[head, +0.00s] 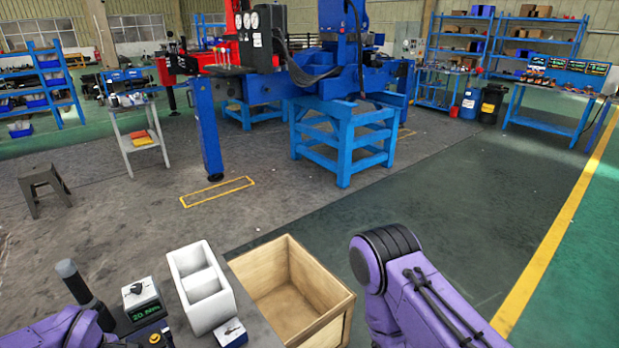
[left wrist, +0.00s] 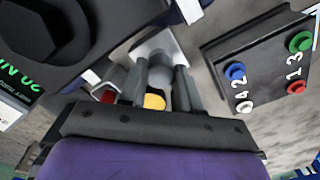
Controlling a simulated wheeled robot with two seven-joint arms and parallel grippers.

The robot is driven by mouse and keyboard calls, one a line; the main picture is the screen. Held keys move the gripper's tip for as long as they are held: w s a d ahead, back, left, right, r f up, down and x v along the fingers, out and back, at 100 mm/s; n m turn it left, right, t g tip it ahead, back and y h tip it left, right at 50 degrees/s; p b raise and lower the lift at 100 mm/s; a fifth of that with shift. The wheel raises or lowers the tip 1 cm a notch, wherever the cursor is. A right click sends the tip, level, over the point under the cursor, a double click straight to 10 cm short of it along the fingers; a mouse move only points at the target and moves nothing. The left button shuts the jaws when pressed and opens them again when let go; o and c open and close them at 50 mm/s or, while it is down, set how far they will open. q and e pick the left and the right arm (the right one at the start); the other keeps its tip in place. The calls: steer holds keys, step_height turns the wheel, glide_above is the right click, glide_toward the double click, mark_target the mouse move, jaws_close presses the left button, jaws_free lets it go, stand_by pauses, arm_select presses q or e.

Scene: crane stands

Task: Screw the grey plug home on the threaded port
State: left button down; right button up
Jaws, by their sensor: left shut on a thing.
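In the left wrist view my left gripper (left wrist: 161,74) has its two dark fingers shut on a grey rounded piece (left wrist: 160,72), which looks like the grey plug. A light metal block (left wrist: 152,42) lies just beyond the fingertips. The threaded port cannot be made out; the fingers and the piece may hide it, so I cannot tell how the plug sits on it. A yellow round part (left wrist: 154,101) shows between the fingers, nearer the camera. My right gripper is not in view.
A dark panel (left wrist: 262,62) with numbered coloured knobs is right of the fingers. A torque display box (head: 143,301), a white two-part bin (head: 200,318) and a small blue-and-white box (head: 231,334) stand on the bench. A wooden crate (head: 325,318) adjoins it.

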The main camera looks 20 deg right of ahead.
arm_select(q)
steer(key=shift+m, duration=1.2)
steer(key=m, duration=0.2)
steer(key=shift+m+p, duration=0.3)
steer(key=shift+m, duration=0.1)
steer(key=c, duration=0.7)
jaws_free()
steer(key=shift+c, duration=0.8)
